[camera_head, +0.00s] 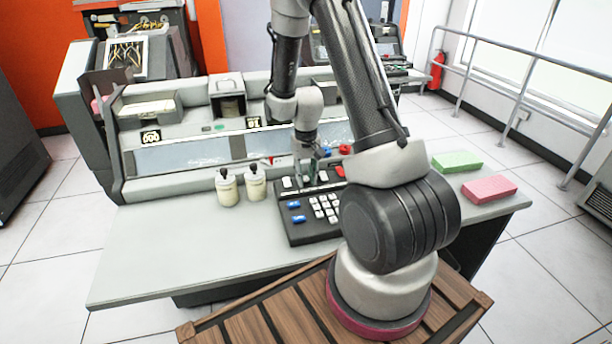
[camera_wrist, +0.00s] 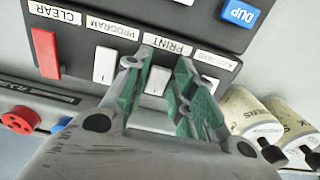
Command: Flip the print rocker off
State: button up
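The print rocker (camera_wrist: 157,80) is a white switch under the PRINT label in the wrist view. It sits in a row on the dark control panel (camera_head: 300,234). My gripper (camera_wrist: 165,70) is above it with green-padded fingers apart, one on each side of the rocker. No clear grip on it shows, and I cannot tell whether a finger touches it. In the head view my gripper (camera_head: 310,178) is down at the panel's back edge and hides part of the switch row.
Neighbours are the white program rocker (camera_wrist: 105,65), the red clear rocker (camera_wrist: 46,53) and a partly hidden white rocker (camera_wrist: 211,84). Two cream bottles (camera_head: 241,186) stand left of the panel. Green (camera_head: 457,161) and pink (camera_head: 489,188) blocks lie right. The desk's left front is clear.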

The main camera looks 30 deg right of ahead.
grip_shut()
jog(key=shift+s+t, duration=0.15)
jog(key=shift+t, duration=0.45)
jog(key=o, duration=0.6)
grip_release()
jog(key=shift+c, duration=0.2)
notch_tip(320, 180, up, 12)
jog(key=s, duration=0.1)
jog(key=shift+a, duration=0.25)
jog(key=shift+s+f, duration=0.1)
jog(key=shift+s, duration=0.05)
